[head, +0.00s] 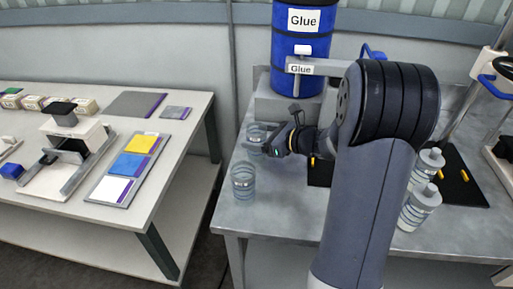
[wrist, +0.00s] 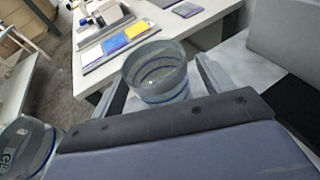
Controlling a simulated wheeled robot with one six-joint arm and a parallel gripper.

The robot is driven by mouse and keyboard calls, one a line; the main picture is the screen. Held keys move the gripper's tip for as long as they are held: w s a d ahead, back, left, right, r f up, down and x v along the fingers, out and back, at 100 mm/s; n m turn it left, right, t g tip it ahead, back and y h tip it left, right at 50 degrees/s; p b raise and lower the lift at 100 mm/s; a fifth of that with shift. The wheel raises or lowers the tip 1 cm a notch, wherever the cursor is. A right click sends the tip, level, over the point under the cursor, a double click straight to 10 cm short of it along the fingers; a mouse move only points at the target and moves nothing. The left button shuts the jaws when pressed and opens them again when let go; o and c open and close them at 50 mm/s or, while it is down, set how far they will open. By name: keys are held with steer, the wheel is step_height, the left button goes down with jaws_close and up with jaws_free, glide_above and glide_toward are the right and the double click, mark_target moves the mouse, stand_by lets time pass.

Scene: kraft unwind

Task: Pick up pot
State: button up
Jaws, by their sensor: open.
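A clear, ribbed pot (head: 256,134) stands upright near the left edge of the grey metal table, below the glue drum. My gripper (head: 272,141) reaches in from the right and partly covers it in the head view. In the wrist view the pot (wrist: 155,76) shows between my two open fingers (wrist: 160,88), one on each side. Whether either finger touches it I cannot tell. A second clear pot (head: 243,182) stands nearer the table's front left. It also shows at the lower left of the wrist view (wrist: 22,150), with part of a label.
A blue glue drum (head: 287,65) with a spout stands on a grey block behind. White-capped bottles (head: 417,208) stand right of my arm, near a black mat (head: 462,184). A gap separates this table from the left table (head: 170,178) with coloured cards (head: 131,165).

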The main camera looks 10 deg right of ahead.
steer(key=shift+x, duration=1.4)
steer(key=shift+c, duration=0.5)
